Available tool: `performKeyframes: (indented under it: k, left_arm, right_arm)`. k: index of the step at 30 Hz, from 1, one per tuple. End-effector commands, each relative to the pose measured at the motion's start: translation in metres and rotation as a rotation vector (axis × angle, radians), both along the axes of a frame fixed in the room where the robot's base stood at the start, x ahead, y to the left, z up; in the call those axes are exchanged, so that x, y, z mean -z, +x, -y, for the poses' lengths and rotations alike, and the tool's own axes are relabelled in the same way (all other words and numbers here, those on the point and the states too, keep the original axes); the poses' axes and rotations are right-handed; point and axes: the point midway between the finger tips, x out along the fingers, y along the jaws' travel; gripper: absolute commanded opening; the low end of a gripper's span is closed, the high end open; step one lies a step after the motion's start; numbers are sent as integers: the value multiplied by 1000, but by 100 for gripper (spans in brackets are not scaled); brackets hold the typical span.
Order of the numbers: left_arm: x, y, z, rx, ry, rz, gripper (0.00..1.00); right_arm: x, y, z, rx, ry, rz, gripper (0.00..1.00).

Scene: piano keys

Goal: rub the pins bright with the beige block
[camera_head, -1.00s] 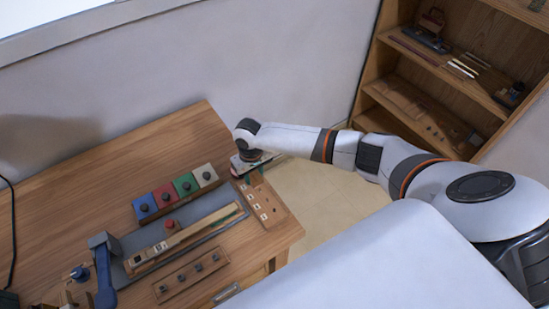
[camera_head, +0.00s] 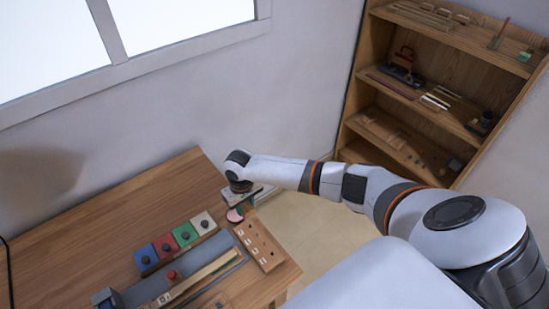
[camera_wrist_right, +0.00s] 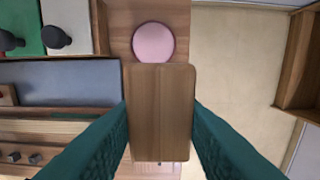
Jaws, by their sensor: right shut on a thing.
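The beige block (camera_head: 202,221), a pale tile with a dark knob, sits at the right end of a row of coloured blocks; it also shows in the wrist view (camera_wrist_right: 68,14). My right gripper (camera_head: 246,200) is over the table's far right corner. In the wrist view its teal fingers (camera_wrist_right: 160,125) are shut on a brown wooden block (camera_wrist_right: 160,108). A pink disc (camera_head: 235,216) lies just beside the gripper. Dark pins (camera_wrist_right: 14,157) show at the lower left of the wrist view; the head view cuts off most of their strip. My left gripper is out of view.
Blue (camera_head: 145,257), red (camera_head: 165,245) and green (camera_head: 185,234) blocks stand beside the beige one. A wooden board with white squares (camera_head: 271,258) lies near the table's right edge. A loaded shelf unit (camera_head: 365,108) stands at the right. The table's back left is clear.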

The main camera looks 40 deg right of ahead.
Motion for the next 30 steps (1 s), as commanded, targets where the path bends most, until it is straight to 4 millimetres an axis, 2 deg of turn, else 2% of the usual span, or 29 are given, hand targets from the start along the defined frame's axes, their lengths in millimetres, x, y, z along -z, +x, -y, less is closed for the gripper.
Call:
performKeyframes:
  k: [1,3,8,25,30]
  left_arm:
    - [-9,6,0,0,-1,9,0]
    - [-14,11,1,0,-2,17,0]
    - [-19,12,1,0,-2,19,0]
    - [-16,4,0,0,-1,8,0]
    - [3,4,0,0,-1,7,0]
  right_arm:
    - [-8,0,1,1,0,0,0]
    - [-13,1,3,2,0,0,0]
    - [-17,1,4,1,0,0,0]
    - [-17,1,4,1,0,1,0]
    - [-24,1,-8,12,0,6,0]
